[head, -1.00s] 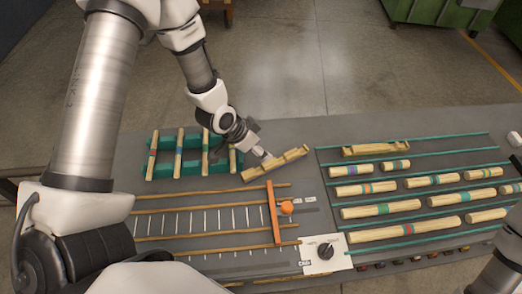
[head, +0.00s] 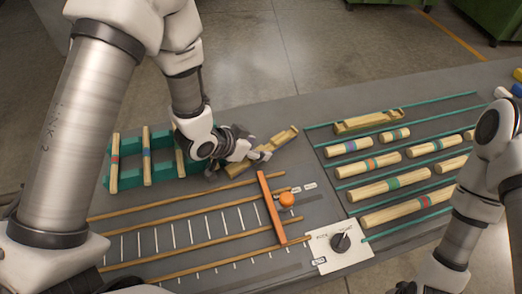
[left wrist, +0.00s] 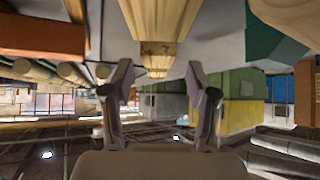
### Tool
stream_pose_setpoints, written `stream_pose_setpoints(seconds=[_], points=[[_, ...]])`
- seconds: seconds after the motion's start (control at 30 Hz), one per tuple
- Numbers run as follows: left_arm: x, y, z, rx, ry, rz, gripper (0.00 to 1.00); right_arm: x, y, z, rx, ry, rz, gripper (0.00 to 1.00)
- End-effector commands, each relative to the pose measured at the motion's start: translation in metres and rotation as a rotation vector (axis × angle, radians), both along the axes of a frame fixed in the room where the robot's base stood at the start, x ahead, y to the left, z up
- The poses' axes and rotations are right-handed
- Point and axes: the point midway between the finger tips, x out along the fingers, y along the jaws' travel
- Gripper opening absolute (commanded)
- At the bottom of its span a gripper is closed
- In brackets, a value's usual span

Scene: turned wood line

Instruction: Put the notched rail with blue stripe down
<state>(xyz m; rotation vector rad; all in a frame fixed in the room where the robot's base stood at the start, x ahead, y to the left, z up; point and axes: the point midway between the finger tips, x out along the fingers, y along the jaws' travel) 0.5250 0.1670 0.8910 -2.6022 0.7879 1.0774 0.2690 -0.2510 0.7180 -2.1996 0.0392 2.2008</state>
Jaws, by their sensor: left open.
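A pale wooden notched rail (head: 274,142) lies aslant on the grey table, right of the teal rack. I can make out no blue stripe on it from here. My left gripper (head: 264,157) is low beside the rail's near side in the head view. In the left wrist view my left gripper (left wrist: 160,80) has its fingers spread with nothing between the tips. The rail (left wrist: 154,18) runs in from the top edge of that view, apart from the fingers. My right arm comes in at the right, but its gripper does not show.
The teal rack (head: 109,172) holds striped rods. A dial panel (head: 325,258) stands nearby. Striped pieces and another notched rail (head: 368,121) lie between teal strips (head: 440,103) on the right.

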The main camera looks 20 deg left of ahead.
Motion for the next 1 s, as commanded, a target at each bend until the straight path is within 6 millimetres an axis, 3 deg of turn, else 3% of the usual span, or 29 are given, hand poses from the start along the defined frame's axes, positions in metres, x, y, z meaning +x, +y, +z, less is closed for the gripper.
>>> stream_pose_setpoints(seconds=[0.13, 0.33, 0.5, 0.83, 1.0], points=[[0.011, -0.008, -0.012, 0.002, 0.0, -0.001, 0.58, 0.0, 0.0, 0.004, 0.0, 0.0, 0.0, 0.59], [0.012, -0.008, -0.014, 0.001, 0.0, 0.001, 0.58, 0.0, 0.0, 0.003, 0.0, 0.001, -0.001, 0.59], [0.012, -0.008, -0.014, 0.001, 0.0, 0.001, 0.0, 0.0, 0.0, 0.003, 0.0, 0.001, -0.001, 0.59], [0.012, -0.008, -0.013, 0.001, 0.0, 0.001, 0.0, 0.0, 0.0, 0.003, 0.0, 0.001, -0.001, 0.59], [0.013, -0.008, -0.001, 0.001, -0.003, -0.001, 0.0, 0.0, 0.0, 0.002, 0.0, 0.0, 0.0, 0.59]])
